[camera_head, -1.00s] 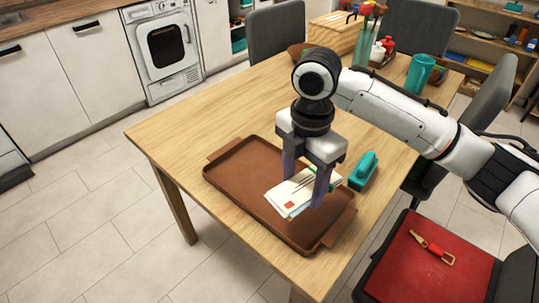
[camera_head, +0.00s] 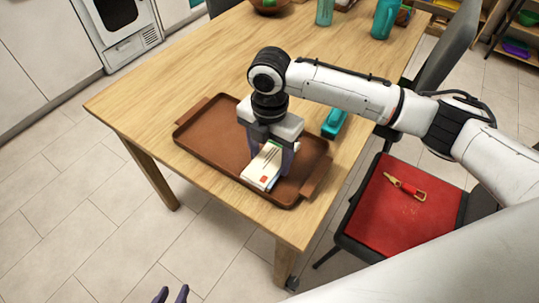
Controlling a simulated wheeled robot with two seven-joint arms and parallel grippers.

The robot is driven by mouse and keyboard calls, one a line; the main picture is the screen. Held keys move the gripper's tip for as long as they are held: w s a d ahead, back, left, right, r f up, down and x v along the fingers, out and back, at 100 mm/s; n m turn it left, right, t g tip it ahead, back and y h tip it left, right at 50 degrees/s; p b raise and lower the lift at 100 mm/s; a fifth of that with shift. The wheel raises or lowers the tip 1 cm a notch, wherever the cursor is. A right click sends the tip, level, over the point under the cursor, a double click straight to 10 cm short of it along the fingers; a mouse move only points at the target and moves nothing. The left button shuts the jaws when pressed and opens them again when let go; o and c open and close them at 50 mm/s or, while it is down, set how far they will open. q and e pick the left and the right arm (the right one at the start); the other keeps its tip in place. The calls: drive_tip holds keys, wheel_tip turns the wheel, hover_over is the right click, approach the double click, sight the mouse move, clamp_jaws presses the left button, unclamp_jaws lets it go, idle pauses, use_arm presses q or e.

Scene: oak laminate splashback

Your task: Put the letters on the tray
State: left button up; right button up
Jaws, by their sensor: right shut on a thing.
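The brown tray (camera_head: 205,140) lies on the wooden table near its front corner. A small stack of letters (camera_head: 261,168), pale with a red mark on top and a blue edge below, is over the tray's right half. My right gripper (camera_head: 272,162) points down and is shut on the letters, with a finger at either side. I cannot tell whether the stack touches the tray. My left gripper (camera_head: 171,295) shows only two purple fingertips at the bottom edge, apart and with nothing between them, over the floor.
A teal-handled object (camera_head: 334,122) lies beside the tray's far right side. A teal pitcher (camera_head: 386,18) and a brown bowl (camera_head: 270,5) stand at the back. A chair with a red seat (camera_head: 405,205) holds a small red-and-yellow item. The table's left part is clear.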

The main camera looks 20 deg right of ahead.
sight(269, 161)
drive_tip(key=o, duration=1.1)
drive_tip(key=shift+f, duration=0.15)
drive_tip(key=shift+c, duration=0.2)
wheel_tip(269, 161, up, 12)
drive_tip(key=shift+r+p, duration=0.2)
drive_tip(key=shift+p, duration=0.1)
